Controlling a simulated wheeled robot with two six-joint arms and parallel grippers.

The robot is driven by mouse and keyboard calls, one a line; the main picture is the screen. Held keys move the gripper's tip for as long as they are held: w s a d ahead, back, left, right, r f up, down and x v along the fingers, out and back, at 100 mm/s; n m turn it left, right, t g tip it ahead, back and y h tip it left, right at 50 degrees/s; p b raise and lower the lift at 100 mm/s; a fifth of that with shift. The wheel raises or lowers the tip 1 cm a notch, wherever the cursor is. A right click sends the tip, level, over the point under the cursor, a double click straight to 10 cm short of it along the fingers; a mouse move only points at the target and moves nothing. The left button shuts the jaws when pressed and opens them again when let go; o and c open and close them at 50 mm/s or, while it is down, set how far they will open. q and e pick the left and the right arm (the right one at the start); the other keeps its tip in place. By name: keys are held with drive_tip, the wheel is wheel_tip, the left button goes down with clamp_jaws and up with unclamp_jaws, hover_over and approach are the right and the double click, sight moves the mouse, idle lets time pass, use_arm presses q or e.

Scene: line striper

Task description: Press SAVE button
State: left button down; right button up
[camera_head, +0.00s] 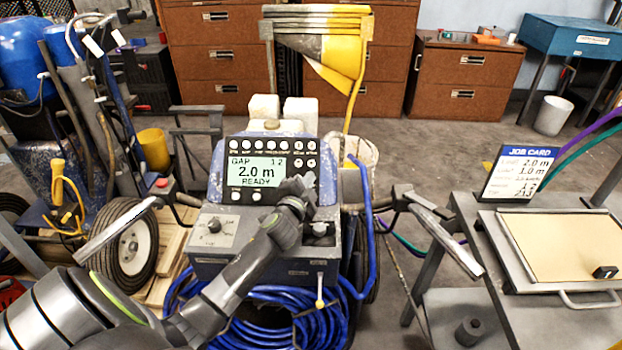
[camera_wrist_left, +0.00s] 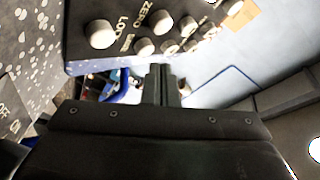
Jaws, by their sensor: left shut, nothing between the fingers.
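The striper's console (camera_head: 230,150) has a row of white round buttons along its top, a smaller group at upper right and two below the display. The display (camera_head: 256,171) reads GAP 1 2, 2.0 m, READY. Button labels are too small to read in the head view, so I cannot pick out SAVE. My left gripper (camera_head: 303,190) is in front of the console's lower right. In the left wrist view its fingers (camera_wrist_left: 161,75) are together and empty, just below several white buttons (camera_wrist_left: 145,46); one label reads ZERO. I cannot tell whether the fingertips touch anything. My right gripper is out of view.
A lower box with a knob (camera_head: 214,225) and blue coiled hose (camera_head: 265,315) sit below the console. Handlebars flank the striper on both sides. A job card (camera_head: 520,172) stands on the right-hand table, showing 2.0 m and 1.0 m. A blue-tank machine is at left.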

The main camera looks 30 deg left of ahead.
use_arm(q)
drive_tip(key=shift+w+a+f+b, duration=0.2)
drive_tip(key=shift+w+f+b, duration=0.1)
drive_tip(key=shift+f+b, duration=0.05)
drive_tip(key=shift+w+a+f+b, duration=0.15)
drive_tip(key=shift+w+f+b, duration=0.1)
drive_tip(key=shift+b, duration=0.2)
idle(0.7)
idle(0.3)
drive_tip(key=shift+s+d+r+p, duration=0.35)
drive_tip(key=shift+s+r+p, duration=0.2)
drive_tip(key=shift+p, duration=0.2)
drive_tip(key=s+r+p, duration=0.1)
drive_tip(key=s+d+r+p, duration=0.1)
drive_tip(key=p, duration=0.1)
drive_tip(key=s+r+p, duration=0.1)
drive_tip(key=shift+d+r, duration=0.3)
drive_tip(key=shift+d, duration=0.1)
